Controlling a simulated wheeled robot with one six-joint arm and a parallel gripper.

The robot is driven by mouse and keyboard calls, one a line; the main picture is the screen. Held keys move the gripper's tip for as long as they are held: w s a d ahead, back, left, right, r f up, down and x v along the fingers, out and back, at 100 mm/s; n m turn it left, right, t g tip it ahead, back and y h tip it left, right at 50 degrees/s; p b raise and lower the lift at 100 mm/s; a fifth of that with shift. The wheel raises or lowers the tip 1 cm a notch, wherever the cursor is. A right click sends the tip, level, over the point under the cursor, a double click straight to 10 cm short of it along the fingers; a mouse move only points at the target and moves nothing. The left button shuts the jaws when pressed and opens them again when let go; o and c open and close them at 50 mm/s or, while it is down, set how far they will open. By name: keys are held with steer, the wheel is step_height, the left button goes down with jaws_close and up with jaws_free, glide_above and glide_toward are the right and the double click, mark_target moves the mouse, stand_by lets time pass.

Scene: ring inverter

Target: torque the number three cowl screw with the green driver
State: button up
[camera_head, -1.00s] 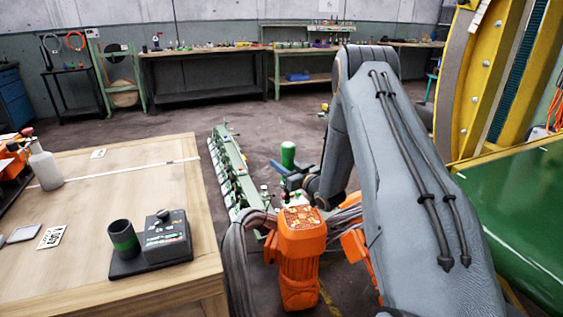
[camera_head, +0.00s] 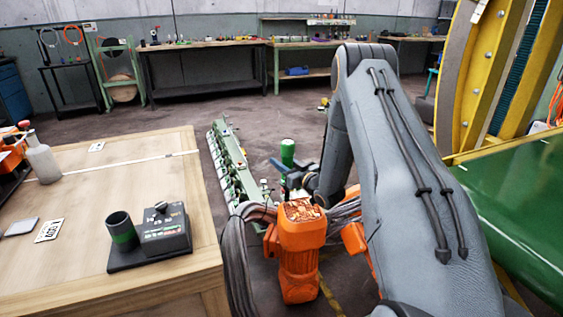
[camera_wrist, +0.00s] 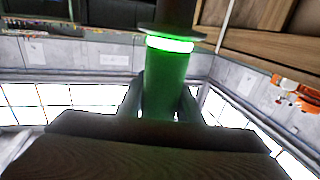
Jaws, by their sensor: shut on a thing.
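The green driver (camera_head: 288,152) stands about upright in my gripper (camera_head: 290,174) beyond the orange motor in the head view. In the wrist view the driver (camera_wrist: 165,84) has a bright green glowing ring and a dark flange above it. My gripper (camera_wrist: 162,104) is shut on the green body, one finger at each side. The driver's tip is not clear in either view. I cannot pick out a cowl screw or a number three.
A wooden table (camera_head: 80,265) fills the left, with a dark dock (camera_head: 150,255) and a bottle (camera_head: 43,160). A green rail (camera_head: 232,165) with several fittings lies beside it. An orange motor (camera_head: 300,250) stands in front. A yellow frame (camera_head: 490,85) and green panel (camera_head: 525,215) bound the right.

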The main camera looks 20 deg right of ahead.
steer(key=shift+f+b, duration=0.4)
steer(key=shift+f, duration=0.55)
stand_by(1.9)
